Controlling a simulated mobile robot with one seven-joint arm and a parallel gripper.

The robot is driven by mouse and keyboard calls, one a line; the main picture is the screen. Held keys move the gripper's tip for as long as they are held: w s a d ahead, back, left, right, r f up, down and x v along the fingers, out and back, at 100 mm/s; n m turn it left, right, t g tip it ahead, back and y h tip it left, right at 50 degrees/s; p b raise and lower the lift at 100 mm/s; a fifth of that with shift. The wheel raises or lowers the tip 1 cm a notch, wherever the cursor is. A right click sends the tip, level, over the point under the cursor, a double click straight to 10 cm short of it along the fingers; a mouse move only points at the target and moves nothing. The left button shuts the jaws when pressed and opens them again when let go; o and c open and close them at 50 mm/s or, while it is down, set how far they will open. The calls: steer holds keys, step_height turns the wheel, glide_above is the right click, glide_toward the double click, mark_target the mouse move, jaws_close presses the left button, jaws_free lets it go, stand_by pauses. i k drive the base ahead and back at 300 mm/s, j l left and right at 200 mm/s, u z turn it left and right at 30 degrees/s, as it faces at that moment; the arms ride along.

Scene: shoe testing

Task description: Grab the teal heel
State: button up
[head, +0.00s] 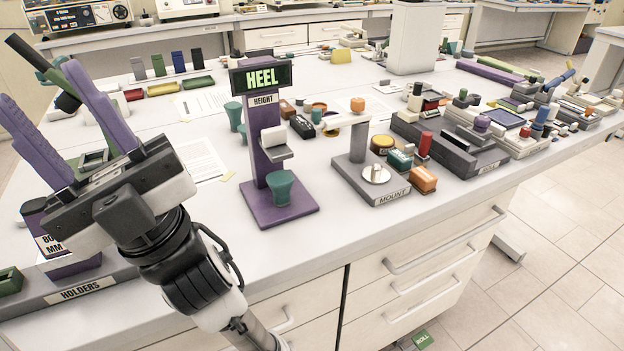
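A teal heel (281,187), wide at the top and narrowing downward, stands on the base of the purple heel height gauge (267,150). It is just below the gauge's grey arm. Two more teal pieces of similar shape, one at the back (233,115) and one partly hidden (243,133), stand behind the gauge to its left. My gripper (42,85) is at the left, with its two purple fingers spread apart and pointing up and left. It is well apart from the teal heels. I see nothing held between the fingers.
A mount stand (385,183) and several small coloured parts are right of the gauge. A grey roll unit (450,150) stands further right. A holders rack (85,288) is partly hidden under my arm. Papers (200,160) lie between my gripper and the gauge.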

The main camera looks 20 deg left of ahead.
mark_target(280, 182)
steer(key=i+l, duration=0.35)
steer(key=l, duration=0.2)
steer(key=i+l, duration=0.4)
steer(key=l, duration=0.15)
steer(key=i+l, duration=0.35)
steer(key=l, duration=0.2)
steer(key=i+l, duration=0.4)
steer(key=l, duration=0.15)
steer(key=i+l, duration=0.35)
steer(key=l, duration=0.2)
steer(key=i+l+u, duration=0.1)
steer(key=u, duration=0.35)
steer(key=i+l+u, duration=0.1)
steer(key=l+u, duration=0.2)
steer(key=u, duration=1.5)
steer(key=i+j+u, duration=0.1)
steer(key=u, duration=0.7)
steer(key=i+u, duration=0.2)
steer(key=u, duration=0.2)
steer(key=i, duration=0.2)
